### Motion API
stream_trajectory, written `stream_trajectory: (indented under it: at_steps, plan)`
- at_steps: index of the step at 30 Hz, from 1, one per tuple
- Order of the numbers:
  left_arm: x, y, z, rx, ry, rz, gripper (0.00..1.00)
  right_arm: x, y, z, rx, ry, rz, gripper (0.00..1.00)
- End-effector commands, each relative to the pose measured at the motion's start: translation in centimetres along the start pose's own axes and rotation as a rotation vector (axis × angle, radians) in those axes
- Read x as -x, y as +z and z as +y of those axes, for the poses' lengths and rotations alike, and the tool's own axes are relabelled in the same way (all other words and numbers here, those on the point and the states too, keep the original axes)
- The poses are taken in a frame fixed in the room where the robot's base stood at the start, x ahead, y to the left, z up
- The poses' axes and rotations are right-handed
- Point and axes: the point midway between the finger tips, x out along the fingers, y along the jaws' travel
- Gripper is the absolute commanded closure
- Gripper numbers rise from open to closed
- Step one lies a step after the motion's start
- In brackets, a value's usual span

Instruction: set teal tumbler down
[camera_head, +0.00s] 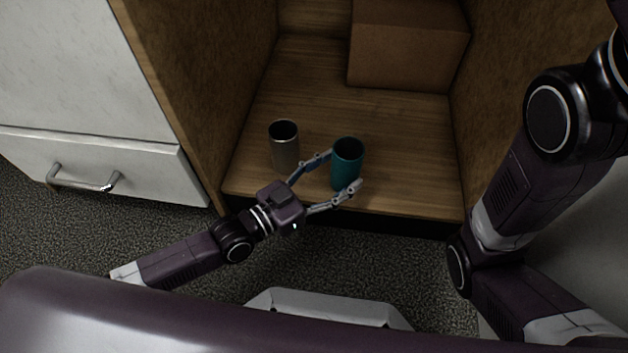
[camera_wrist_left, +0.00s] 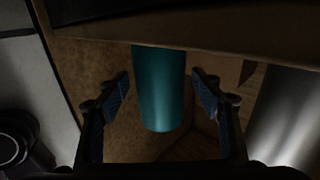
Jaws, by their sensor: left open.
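The teal tumbler (camera_head: 347,165) stands upright on the wooden cabinet floor (camera_head: 410,160), close to its front edge. My left gripper (camera_head: 338,172) is open, with one finger on each side of the tumbler. In the left wrist view the teal tumbler (camera_wrist_left: 160,90) lies between the two open fingers (camera_wrist_left: 160,92), with a visible gap on both sides. My right gripper is not in view; only my right arm shows at the right of the head view.
A metallic tumbler (camera_head: 284,146) stands just left of the teal one, near my left gripper; it also shows in the left wrist view (camera_wrist_left: 285,120). A brown box (camera_head: 408,50) sits at the back right. Cabinet walls enclose both sides. The floor right of the teal tumbler is clear.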

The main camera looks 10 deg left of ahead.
Motion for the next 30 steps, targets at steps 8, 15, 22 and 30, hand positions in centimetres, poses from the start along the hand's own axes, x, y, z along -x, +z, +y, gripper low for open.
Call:
stream_trajectory:
  at_steps: [8, 15, 22, 30]
  plan:
    - [6.2, -0.4, 0.0, 0.0, 0.0, -0.006, 0.4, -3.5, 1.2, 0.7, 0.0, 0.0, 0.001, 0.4]
    - [9.2, -0.2, 0.0, -0.001, 0.0, -0.002, 0.4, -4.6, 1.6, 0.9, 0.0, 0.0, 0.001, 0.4]
    - [9.7, -0.1, 0.0, 0.0, 0.001, 0.001, 0.4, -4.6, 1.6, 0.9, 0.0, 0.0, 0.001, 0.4]
    - [7.2, -4.0, 0.0, -0.022, 0.006, 0.088, 0.4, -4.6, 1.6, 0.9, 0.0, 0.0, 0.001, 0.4]
